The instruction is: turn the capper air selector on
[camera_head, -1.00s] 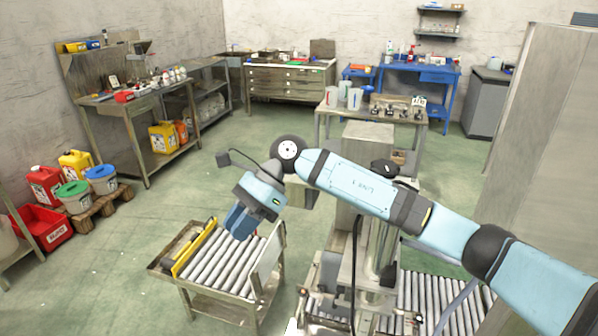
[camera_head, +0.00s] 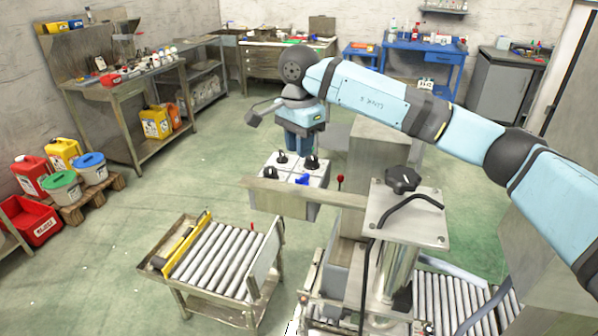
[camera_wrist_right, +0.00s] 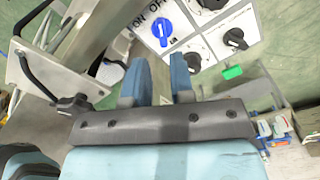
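A pale panel (camera_head: 259,177) with several black knobs and one blue knob (camera_head: 303,180) lies below my right gripper (camera_head: 302,150) in the head view. In the right wrist view the blue knob (camera_wrist_right: 162,29) shows at the top, beside printed ON and OFF labels. I take it as the air selector; which label it points to I cannot tell. My right gripper (camera_wrist_right: 157,80) has its two blue fingers apart with nothing held, and a metal bar shows between and beyond them. The fingers look apart from the blue knob. My left gripper is out of view.
A metal plate with a black star knob (camera_head: 402,180) stands to the right. A roller cart (camera_head: 183,289) is in front, left. Open floor lies left of the panel.

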